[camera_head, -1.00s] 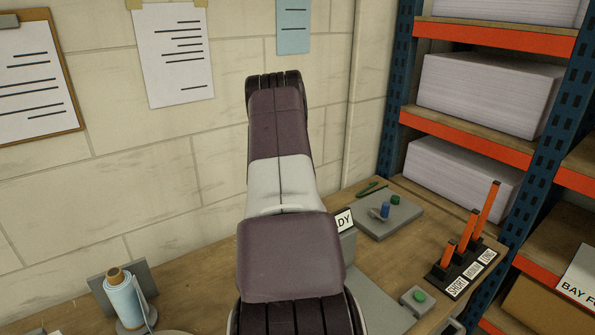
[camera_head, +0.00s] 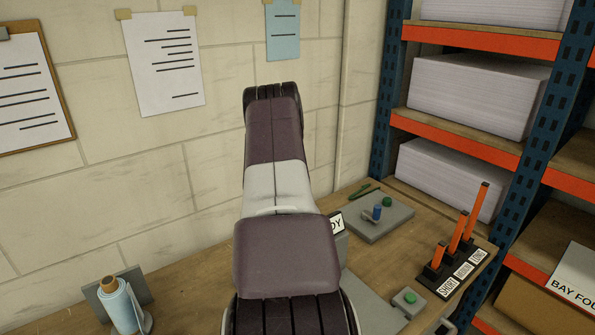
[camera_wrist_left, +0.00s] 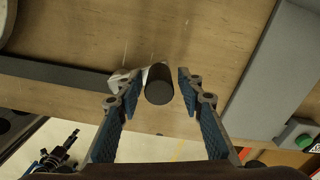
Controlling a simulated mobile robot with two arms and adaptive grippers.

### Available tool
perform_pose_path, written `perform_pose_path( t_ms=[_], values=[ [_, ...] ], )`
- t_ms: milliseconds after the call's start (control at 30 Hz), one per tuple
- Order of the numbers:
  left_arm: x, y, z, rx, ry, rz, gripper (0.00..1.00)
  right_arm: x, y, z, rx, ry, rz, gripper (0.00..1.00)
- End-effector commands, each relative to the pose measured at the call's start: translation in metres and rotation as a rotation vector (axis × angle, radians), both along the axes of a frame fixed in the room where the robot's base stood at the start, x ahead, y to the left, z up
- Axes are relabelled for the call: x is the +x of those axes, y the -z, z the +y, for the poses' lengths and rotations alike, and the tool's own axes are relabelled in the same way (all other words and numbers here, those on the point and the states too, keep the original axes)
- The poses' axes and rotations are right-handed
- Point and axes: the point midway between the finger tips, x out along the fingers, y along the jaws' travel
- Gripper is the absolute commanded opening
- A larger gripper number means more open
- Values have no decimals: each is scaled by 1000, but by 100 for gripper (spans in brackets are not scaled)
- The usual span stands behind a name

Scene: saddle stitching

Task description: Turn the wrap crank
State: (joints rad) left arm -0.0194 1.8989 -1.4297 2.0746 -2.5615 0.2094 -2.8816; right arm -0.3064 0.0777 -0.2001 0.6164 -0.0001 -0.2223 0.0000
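In the left wrist view, a dark round knob (camera_wrist_left: 159,85), which looks like a crank handle, stands between the fingers of my left gripper (camera_wrist_left: 158,88). A pale metal piece (camera_wrist_left: 122,80) shows behind it. The fingers are open, with a gap on each side of the knob, and do not appear to touch it. In the head view one of my arms fills the middle and hides the bench behind it; no gripper or dark knob shows there. My right gripper is in neither view.
At the right are a grey plate (camera_head: 395,219) with a blue knob and green button, a small green-button box (camera_head: 409,303), and a black holder with orange bars (camera_head: 450,272). A paper-filled shelf (camera_head: 470,147) bounds the right.

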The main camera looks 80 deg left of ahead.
Motion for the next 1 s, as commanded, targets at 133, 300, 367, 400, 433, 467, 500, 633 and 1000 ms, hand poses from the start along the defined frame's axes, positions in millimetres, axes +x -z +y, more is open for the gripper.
perform_pose_path(
  t_ms=[133, 300, 367, 400, 433, 467, 500, 633, 1000],
  values=[
    [0, 0, -1, -1, 0, 0, 40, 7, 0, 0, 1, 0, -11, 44],
    [0, -1, -1, -1, 0, 0, 40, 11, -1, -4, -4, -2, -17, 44],
    [0, -3, 0, -1, 0, 1, 40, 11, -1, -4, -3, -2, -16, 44],
    [0, -7, 0, 0, 0, 0, 40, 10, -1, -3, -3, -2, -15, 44],
    [0, -10, 0, 1, 0, 1, 40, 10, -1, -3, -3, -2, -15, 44],
    [0, -13, 0, -1, 0, 1, 40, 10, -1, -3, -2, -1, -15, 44],
    [0, -19, 0, 1, 0, 1, 40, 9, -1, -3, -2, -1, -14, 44],
    [-1, -41, 1, 2, 1, 2, 40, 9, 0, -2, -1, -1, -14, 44],
    [0, -101, 0, 1, 1, 1, 40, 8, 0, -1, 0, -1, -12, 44]
  ],
)
